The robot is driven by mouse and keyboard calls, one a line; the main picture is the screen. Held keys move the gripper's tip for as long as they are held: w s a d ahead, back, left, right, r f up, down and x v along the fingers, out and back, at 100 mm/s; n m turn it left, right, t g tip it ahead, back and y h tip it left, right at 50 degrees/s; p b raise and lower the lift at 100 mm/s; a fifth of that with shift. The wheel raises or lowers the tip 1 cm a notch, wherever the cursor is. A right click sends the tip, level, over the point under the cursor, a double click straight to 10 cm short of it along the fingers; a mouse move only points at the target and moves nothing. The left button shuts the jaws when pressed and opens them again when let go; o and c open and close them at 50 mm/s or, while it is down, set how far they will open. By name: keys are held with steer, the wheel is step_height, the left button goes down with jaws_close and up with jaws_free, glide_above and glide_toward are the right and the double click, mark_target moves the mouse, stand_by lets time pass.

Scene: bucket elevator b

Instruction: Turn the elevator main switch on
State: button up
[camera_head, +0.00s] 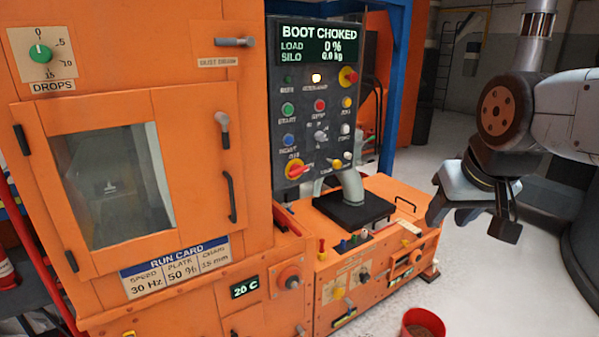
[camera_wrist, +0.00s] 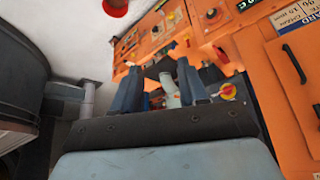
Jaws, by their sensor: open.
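The dark control panel (camera_head: 315,110) stands upright on the orange machine, with a screen reading BOOT CHOKED, load 0 %, silo 0.0 kg. At its lower left is a rotary switch (camera_head: 297,169) with a red handle on a yellow plate, seemingly the main switch; its handle lies slanted and its label is too small to read. A red and yellow switch, likely the same one, also shows in the wrist view (camera_wrist: 228,91). My gripper (camera_head: 472,214) is open and empty, right of the panel and clear of it. Its two fingers (camera_wrist: 160,68) show in the wrist view.
A red mushroom button on yellow (camera_head: 348,77) is at the panel's upper right. A grey pipe (camera_head: 351,187) rises from the low orange unit (camera_head: 385,245) before the panel. A red bucket (camera_head: 423,323) stands on the floor. The pale floor at right is open.

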steer(key=shift+o, duration=0.8)
steer(key=shift+w, duration=0.1)
steer(key=shift+o, duration=0.8)
steer(key=shift+w+d, duration=0.1)
steer(key=shift+w, duration=0.3)
steer(key=o, duration=0.7)
steer(key=w+t, duration=0.1)
steer(key=w, duration=0.3)
steer(key=w+f+n+t, duration=0.1)
steer(key=w, duration=0.4)
steer(key=w+f+n+t, duration=0.1)
steer(key=w, duration=0.3)
steer(key=shift+w+a+f+h, duration=0.1)
steer(key=shift+w+a+h, duration=0.2)
steer(key=shift+a+h, duration=0.1)
steer(key=shift+o, duration=0.3)
steer(key=w+a+f+n+t+y, duration=0.1)
steer(key=w+a+f+n, duration=0.1)
steer(key=w, duration=0.6)
steer(key=shift+a+f+n+t, duration=0.25)
steer(key=shift+a+n+t, duration=0.05)
steer(key=shift+a+t, duration=0.1)
steer(key=n+t+y, duration=0.5)
steer(key=y, duration=0.5)
glide_toward(300, 171)
steer(key=x, duration=0.9)
steer(key=shift+w+a, duration=0.1)
